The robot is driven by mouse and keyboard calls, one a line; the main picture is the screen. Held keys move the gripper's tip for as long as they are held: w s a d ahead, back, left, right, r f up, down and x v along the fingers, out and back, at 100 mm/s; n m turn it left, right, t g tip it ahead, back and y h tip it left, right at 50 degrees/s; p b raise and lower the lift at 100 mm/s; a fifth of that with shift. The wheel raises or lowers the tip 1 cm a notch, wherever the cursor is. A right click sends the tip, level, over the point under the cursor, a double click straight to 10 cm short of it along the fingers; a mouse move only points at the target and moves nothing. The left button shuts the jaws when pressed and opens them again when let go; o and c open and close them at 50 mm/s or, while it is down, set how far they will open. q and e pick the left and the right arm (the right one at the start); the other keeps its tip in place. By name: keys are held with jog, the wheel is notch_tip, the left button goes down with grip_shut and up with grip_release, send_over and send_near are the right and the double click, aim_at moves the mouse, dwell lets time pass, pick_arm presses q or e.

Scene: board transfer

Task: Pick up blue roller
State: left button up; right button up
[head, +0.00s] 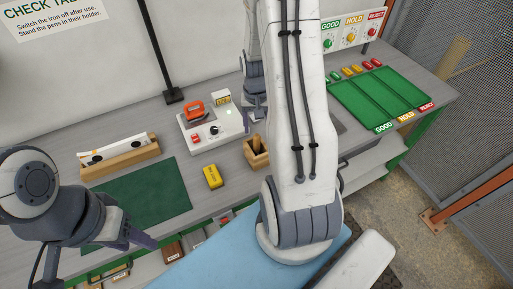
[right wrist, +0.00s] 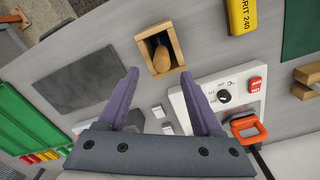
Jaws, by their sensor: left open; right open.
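I see no blue roller in either view; my right arm covers part of the bench in the head view. My left gripper (head: 128,238) is open and empty over the front edge of the green mat. My right gripper (right wrist: 158,74) is open and empty in the right wrist view, its two purple fingers spread apart. A small wooden box (right wrist: 143,52) holding a brown wooden piece shows just beyond its fingertips. In the head view this wooden box (head: 257,160) stands left of my right arm.
The bench has a white control unit (head: 212,128) with an orange-handled tool (head: 194,109), a yellow grit block (head: 213,176), a wooden rack (head: 122,166), a green mat (head: 150,195) and a green sorting tray (head: 375,98) at the right. The bench between mat and grit block is clear.

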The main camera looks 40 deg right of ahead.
aim_at(256, 135)
jog(key=shift+f, duration=0.35)
jog(key=shift+s+a+f+p, duration=0.15)
jog(key=shift+f+p, duration=0.35)
jog(key=shift+f, duration=0.05)
notch_tip(256, 135, down, 3)
jog(key=shift+s+a+f+p, duration=0.1)
jog(key=shift+s+f+p, duration=0.05)
jog(key=shift+p, duration=0.6)
jog(key=shift+f, duration=0.5)
grip_shut()
